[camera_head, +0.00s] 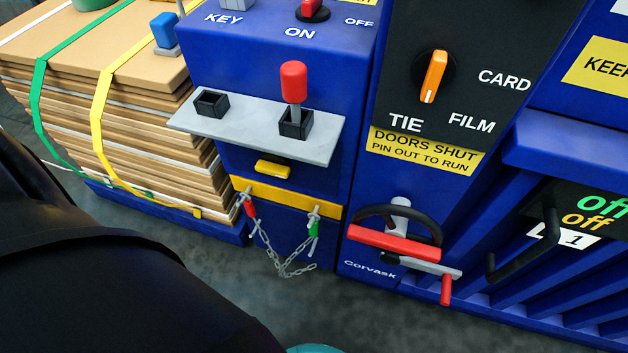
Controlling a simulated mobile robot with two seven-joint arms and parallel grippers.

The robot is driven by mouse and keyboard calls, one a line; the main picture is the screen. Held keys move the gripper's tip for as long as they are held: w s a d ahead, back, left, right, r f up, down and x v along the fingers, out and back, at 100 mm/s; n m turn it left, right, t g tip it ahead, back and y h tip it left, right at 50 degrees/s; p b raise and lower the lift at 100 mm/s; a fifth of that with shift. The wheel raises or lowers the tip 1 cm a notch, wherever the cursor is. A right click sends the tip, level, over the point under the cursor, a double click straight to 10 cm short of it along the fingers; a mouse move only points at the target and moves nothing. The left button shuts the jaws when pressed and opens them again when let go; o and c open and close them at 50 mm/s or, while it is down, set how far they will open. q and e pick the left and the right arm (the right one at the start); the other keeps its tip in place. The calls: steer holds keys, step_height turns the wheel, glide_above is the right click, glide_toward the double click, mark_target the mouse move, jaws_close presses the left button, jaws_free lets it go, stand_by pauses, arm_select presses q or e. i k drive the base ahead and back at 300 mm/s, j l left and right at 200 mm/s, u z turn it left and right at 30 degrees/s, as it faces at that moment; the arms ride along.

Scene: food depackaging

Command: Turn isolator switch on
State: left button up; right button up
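A red rotary switch (313,8) on a black base sits at the top edge of the view, on the sloped top panel of the blue machine (265,50). It appears to be the isolator switch. The word ON is printed just below it and OFF to its right. The view's top edge cuts the switch off, so I cannot tell which label it points at. A grey part above the word KEY shows to its left. Neither of my grippers is in view.
A grey shelf (240,137) juts out below, with a red-knobbed lever (294,85) standing in a black socket. An orange selector (434,76) is on the black panel to the right. Strapped cardboard (150,150) is stacked at left. Red-handled bars (395,246) and chained pins stick out lower down.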

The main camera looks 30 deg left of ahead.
mark_target(273, 165)
steer(key=i+j+u, duration=0.1)
steer(key=u, duration=0.4)
steer(key=i+j+u, duration=0.1)
steer(key=u, duration=0.35)
